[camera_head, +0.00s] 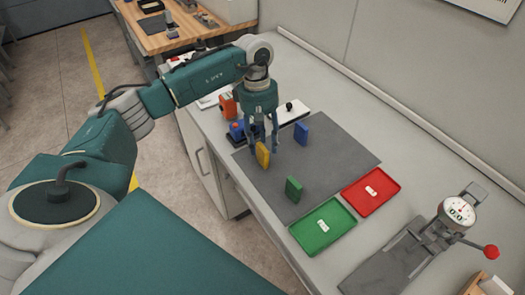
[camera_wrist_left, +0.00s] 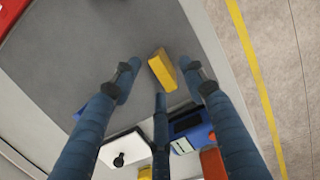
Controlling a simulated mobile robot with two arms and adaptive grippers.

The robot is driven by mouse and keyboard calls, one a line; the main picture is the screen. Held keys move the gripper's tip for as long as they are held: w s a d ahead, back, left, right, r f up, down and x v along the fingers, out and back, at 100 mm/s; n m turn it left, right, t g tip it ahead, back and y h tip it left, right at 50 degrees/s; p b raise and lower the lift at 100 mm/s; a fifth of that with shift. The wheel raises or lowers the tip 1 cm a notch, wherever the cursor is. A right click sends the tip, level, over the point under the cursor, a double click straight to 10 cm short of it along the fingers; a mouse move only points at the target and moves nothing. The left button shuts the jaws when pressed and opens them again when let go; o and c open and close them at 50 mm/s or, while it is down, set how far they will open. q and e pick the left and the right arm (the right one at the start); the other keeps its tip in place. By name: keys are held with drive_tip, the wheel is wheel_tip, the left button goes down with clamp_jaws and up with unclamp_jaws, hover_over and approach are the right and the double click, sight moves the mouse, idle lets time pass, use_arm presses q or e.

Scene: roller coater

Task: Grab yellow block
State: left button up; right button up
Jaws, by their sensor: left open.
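The yellow block (camera_head: 262,155) stands on the dark grey mat (camera_head: 329,157) near its left edge. My left gripper (camera_head: 264,145) is above it, pointing down, with its fingers spread at the block. In the left wrist view the yellow block (camera_wrist_left: 161,72) lies between the tips of the open left gripper (camera_wrist_left: 158,66), nearer the right finger. I cannot tell whether any finger touches it. A blue block (camera_head: 301,133) and a green block (camera_head: 293,189) also stand on the mat. My right gripper is not in view.
A green tray (camera_head: 301,238) and a red tray (camera_head: 354,201) lie at the mat's front right. A dial gauge device (camera_head: 458,212) stands farther right. A blue device (camera_head: 237,132) and an orange one (camera_head: 227,105) are close behind the gripper. The mat's middle is clear.

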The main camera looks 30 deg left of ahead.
use_arm(q)
drive_tip(key=shift+d+f, duration=0.15)
drive_tip(key=shift+f, duration=0.95)
clamp_jaws()
drive_tip(key=shift+r, duration=0.1)
